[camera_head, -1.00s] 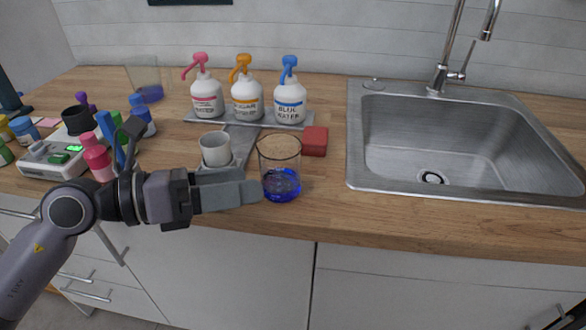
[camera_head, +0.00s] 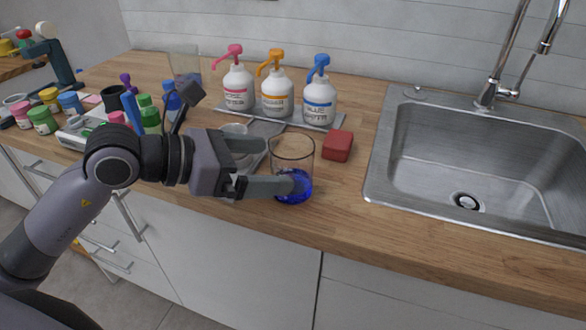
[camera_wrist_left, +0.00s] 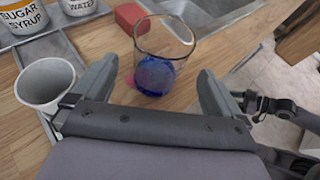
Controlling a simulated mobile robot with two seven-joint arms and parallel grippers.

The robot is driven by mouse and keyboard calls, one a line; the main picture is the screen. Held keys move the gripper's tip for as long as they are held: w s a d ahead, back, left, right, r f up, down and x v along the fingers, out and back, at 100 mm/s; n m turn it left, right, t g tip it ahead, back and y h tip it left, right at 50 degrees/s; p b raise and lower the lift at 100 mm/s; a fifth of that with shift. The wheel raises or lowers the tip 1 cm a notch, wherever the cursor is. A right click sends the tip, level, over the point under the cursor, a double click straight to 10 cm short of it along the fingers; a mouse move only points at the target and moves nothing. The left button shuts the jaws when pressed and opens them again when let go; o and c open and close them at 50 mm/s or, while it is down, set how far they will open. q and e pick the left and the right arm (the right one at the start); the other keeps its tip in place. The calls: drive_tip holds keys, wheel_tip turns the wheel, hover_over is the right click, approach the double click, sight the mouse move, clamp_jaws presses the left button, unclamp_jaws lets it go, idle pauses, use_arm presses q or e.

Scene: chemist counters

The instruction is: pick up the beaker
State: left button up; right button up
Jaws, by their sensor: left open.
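The beaker (camera_head: 293,158) is clear glass with blue liquid at the bottom. It stands upright on the wooden counter near the front edge, left of the sink. My left gripper (camera_head: 278,166) is open, with its fingers pointing right towards the beaker; the near finger overlaps the beaker's lower left side in the head view. In the left wrist view the beaker (camera_wrist_left: 163,50) stands ahead of and between the two spread fingers of the left gripper (camera_wrist_left: 157,85). I cannot tell whether a finger touches the glass. My right gripper is not in view.
A white cup (camera_wrist_left: 45,82) stands close beside the left gripper, partly hidden in the head view. A red block (camera_head: 338,146) lies right of the beaker. Several pump bottles (camera_head: 277,97) stand behind on a grey tray. The sink (camera_head: 470,160) is to the right.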

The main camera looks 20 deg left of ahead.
sight(291, 162)
use_arm(q)
drive_tip(key=p+x, duration=0.1)
drive_tip(key=x, duration=0.4)
drive_tip(key=shift+w+d+f, duration=0.1)
drive_tip(key=shift+w+d, duration=0.15)
drive_tip(key=c, duration=1.1)
drive_tip(key=shift+r, duration=0.25)
wheel_tip(291, 162, up, 19)
drive_tip(key=p, duration=0.1)
drive_tip(key=shift+r+p, duration=0.2)
drive_tip(key=shift+p, duration=0.2)
